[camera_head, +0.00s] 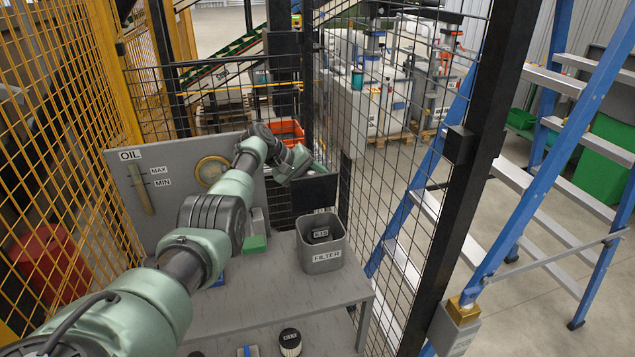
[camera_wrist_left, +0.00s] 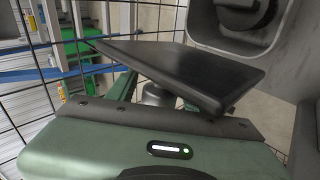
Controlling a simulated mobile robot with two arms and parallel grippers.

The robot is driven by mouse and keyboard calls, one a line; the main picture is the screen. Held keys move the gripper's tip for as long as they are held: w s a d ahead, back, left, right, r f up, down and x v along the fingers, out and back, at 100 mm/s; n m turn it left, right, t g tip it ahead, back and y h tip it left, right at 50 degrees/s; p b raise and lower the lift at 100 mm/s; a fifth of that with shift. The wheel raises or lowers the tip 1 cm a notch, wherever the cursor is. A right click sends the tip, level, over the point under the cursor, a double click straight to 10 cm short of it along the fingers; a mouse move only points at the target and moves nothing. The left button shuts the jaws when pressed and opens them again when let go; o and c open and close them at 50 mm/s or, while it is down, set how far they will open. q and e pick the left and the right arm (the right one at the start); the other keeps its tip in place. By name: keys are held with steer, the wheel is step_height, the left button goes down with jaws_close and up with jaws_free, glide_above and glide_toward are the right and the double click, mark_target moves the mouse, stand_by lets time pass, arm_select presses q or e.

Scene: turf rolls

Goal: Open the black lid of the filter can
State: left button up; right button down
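The grey filter can (camera_head: 322,262), labelled FILTER, stands on the grey bench near its right edge. Its top is open, and a dark round filter (camera_head: 319,235) shows inside. The black lid (camera_head: 315,194) stands raised above the can's back rim. In the left wrist view the lid (camera_wrist_left: 185,72) is a tilted dark slab close in front of my gripper, with the open can (camera_wrist_left: 240,30) beyond. My right gripper is not in view.
A grey panel labelled OIL (camera_head: 150,205) stands at the back left of the bench (camera_head: 280,300). A green-based item (camera_head: 255,243) sits left of the can. A black-topped filter (camera_head: 290,340) is at the front. Black mesh fencing and a blue ladder (camera_head: 540,175) bound the right.

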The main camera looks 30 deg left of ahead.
arm_select(q)
step_height(320, 180, up, 20)
steer(key=b, duration=0.3)
stand_by(0.4)
stand_by(0.4)
